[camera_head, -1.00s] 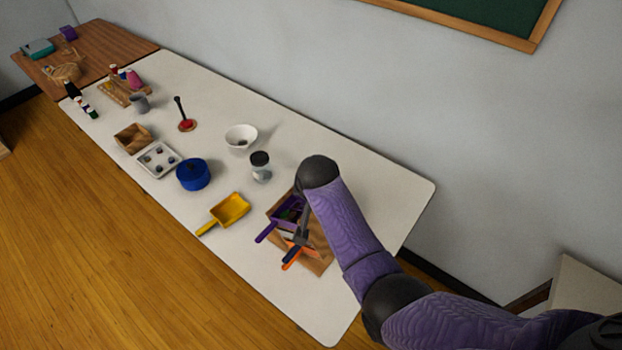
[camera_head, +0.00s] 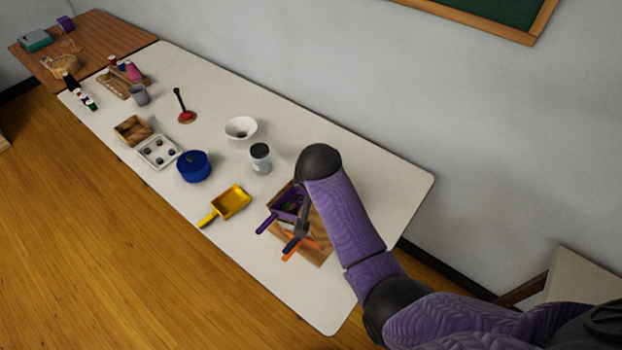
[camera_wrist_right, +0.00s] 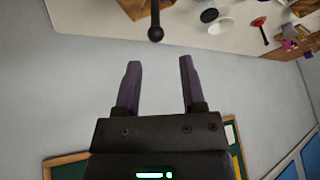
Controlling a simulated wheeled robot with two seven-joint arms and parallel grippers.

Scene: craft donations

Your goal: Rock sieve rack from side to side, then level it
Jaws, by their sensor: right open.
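No piece is clearly identifiable as the sieve rack; the likeliest is the wooden base (camera_head: 318,254) at the table's near right end. A purple tray with a handle (camera_head: 289,206) lies there with small dark pieces in it, beside orange and dark blue handles (camera_head: 291,247). My right gripper (camera_head: 301,232) hangs over this group; my arm hides part of it. In the right wrist view my right gripper (camera_wrist_right: 160,64) is open, with nothing between its fingers. A black ball-topped post (camera_wrist_right: 156,33) stands beyond the fingertips, apart from them. My left gripper is out of view.
A yellow scoop (camera_head: 231,203), a blue pot (camera_head: 193,166), a dark-lidded jar (camera_head: 260,157) and a white bowl (camera_head: 241,128) stand left of the group. The white table's right end (camera_head: 395,185) is bare.

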